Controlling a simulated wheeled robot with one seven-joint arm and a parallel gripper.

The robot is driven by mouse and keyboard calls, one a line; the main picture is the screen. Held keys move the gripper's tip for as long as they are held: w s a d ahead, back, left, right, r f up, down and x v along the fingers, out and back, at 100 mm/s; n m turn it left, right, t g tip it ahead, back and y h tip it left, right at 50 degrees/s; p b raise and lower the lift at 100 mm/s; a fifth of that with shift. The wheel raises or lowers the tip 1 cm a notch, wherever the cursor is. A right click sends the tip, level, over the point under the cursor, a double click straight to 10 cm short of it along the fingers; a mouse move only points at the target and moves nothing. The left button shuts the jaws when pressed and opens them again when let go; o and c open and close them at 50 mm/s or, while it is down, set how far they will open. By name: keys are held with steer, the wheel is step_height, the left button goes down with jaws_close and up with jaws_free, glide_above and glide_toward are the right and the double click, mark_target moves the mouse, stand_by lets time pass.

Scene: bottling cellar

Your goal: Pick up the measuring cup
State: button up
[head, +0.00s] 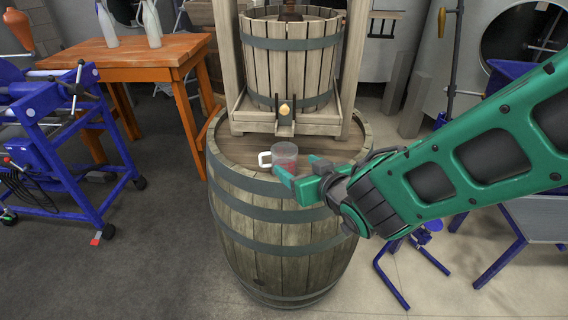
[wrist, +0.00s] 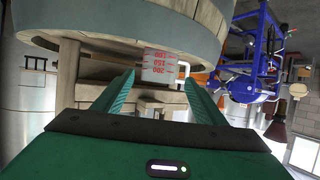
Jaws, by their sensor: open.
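The measuring cup (head: 285,155) is a small clear cup with red markings and a white handle on its left side. It stands upright on the barrel top (head: 236,175). In the wrist view, which looks upside down, the cup (wrist: 159,66) shows its red numbers and appears between and just beyond the fingertips. My gripper (head: 299,169) is open and empty, coming in from the right at the cup's near right side. In the wrist view my gripper (wrist: 159,80) has a finger on each side of the cup. I cannot tell whether either finger touches it.
A wooden press (head: 290,60) stands on the barrel right behind the cup, with a small spout (head: 284,109) at its front. An orange table (head: 130,58) with white bottles is at the back left. A blue-framed machine (head: 65,140) stands at the left. Floor between is clear.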

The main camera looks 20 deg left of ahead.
mark_target(291, 160)
steer(key=shift+x, duration=3.7)
steer(key=shift+w+r, duration=0.1)
steer(key=shift+r, duration=0.1)
steer(key=shift+c, duration=0.2)
steer(key=c, duration=0.9)
